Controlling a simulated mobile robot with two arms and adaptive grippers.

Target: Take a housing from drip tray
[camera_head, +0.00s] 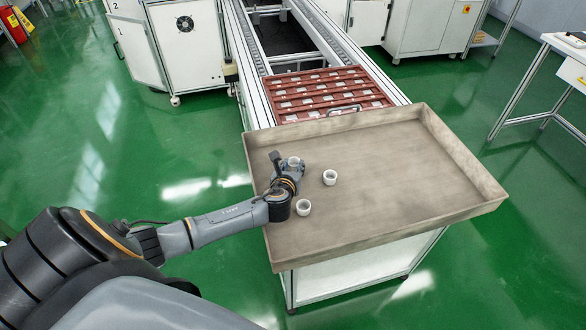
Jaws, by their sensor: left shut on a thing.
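The drip tray (420,180) is a wide grey-brown tray with raised walls at the end of the conveyor. Two small white ring-shaped housings stand in it: one housing (330,177) right of my left gripper, another housing (304,207) in front of it. My left gripper (288,163) is over the left part of the tray, shut on a third white housing (293,161). Most of that housing is hidden by the fingers and wrist. I cannot tell whether it touches the tray floor. My right gripper is not in view.
A red rack (325,88) with rows of small parts sits on the conveyor (245,60) behind the tray. The tray's right half is empty. White cabinets (188,45) stand at the back left, and a white table (560,45) at the right.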

